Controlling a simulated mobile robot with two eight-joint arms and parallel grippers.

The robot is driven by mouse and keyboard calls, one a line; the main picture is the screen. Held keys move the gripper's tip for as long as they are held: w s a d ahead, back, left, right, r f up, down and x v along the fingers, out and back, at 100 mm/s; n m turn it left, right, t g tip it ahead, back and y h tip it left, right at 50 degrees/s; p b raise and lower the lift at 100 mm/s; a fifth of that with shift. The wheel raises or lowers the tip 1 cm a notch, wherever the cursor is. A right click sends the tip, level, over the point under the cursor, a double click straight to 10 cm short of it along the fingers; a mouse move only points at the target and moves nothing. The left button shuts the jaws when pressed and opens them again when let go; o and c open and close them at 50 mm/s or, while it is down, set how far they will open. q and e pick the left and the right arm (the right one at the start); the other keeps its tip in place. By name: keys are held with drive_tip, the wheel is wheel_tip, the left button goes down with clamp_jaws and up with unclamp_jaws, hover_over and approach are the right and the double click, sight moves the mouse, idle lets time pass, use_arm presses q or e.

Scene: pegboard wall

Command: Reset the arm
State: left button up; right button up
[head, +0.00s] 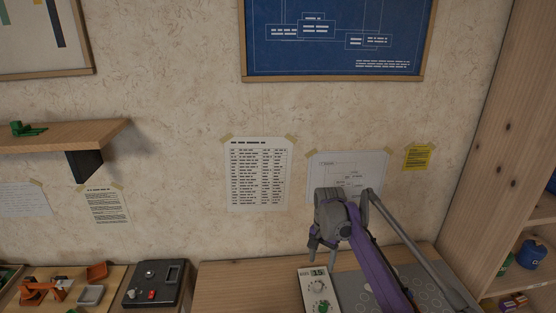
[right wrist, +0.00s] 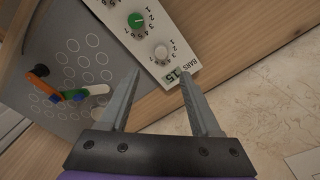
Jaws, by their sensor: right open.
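My right arm reaches in from the lower right of the head view, and its gripper (head: 320,245) hangs over the table (head: 235,285), in front of the wall. In the right wrist view the two grey fingers of the right gripper (right wrist: 159,72) stand apart with nothing between them. Beyond the fingertips lies a white control panel (right wrist: 146,45) with dials and a small green display. The panel also shows in the head view (head: 314,291), below the gripper. My left gripper is not in view.
A grey board (right wrist: 90,25) with printed circles lies beside the panel; orange, blue, green and white pegs (right wrist: 76,95) are on it. A dark box (head: 158,286) with buttons stands left. A wooden shelf (head: 60,135) juts out at left; a wooden cabinet (head: 490,130) stands at right.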

drive_tip(key=s+r+n+t, duration=0.1)
drive_tip(key=s+r+n, duration=0.15)
drive_tip(key=s, duration=0.55)
drive_tip(key=s+r+n+t, duration=0.2)
drive_tip(key=s+r, duration=0.2)
drive_tip(key=s, duration=0.5)
drive_tip(key=s+f+n+t, duration=0.1)
drive_tip(key=s+f+n, duration=0.1)
drive_tip(key=s, duration=0.7)
drive_tip(key=s+f+n+t+p, duration=0.1)
drive_tip(key=s+f+n, duration=0.1)
drive_tip(key=s+f, duration=0.3)
drive_tip(key=s, duration=0.4)
drive_tip(key=shift+s+f, duration=0.15)
drive_tip(key=shift+f, duration=0.15)
drive_tip(key=shift+d, duration=0.1)
